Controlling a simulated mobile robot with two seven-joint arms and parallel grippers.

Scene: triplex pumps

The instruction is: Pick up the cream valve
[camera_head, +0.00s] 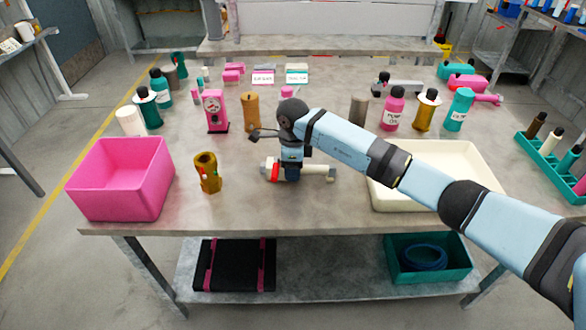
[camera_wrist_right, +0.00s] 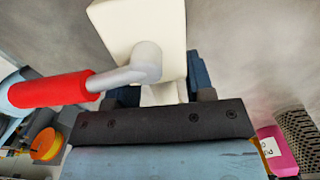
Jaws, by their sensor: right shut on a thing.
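The cream valve (camera_head: 318,172) has a pale cream body and a red handle grip. In the head view it is at the middle of the table near the front edge, partly covered by my right gripper (camera_head: 292,174). In the right wrist view the cream valve (camera_wrist_right: 140,25) is large and close, with a grey lever and red grip to the left. My right gripper (camera_wrist_right: 160,92) is shut on it, its fingers on either side of the body. Whether the valve touches the table is hard to tell. My left gripper is not in view.
A pink bin (camera_head: 120,180) stands at the left front and a cream tray (camera_head: 480,165) at the right. A brass fitting (camera_head: 207,172) stands left of the valve. Bottles, including a pink one (camera_head: 393,108), stand behind.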

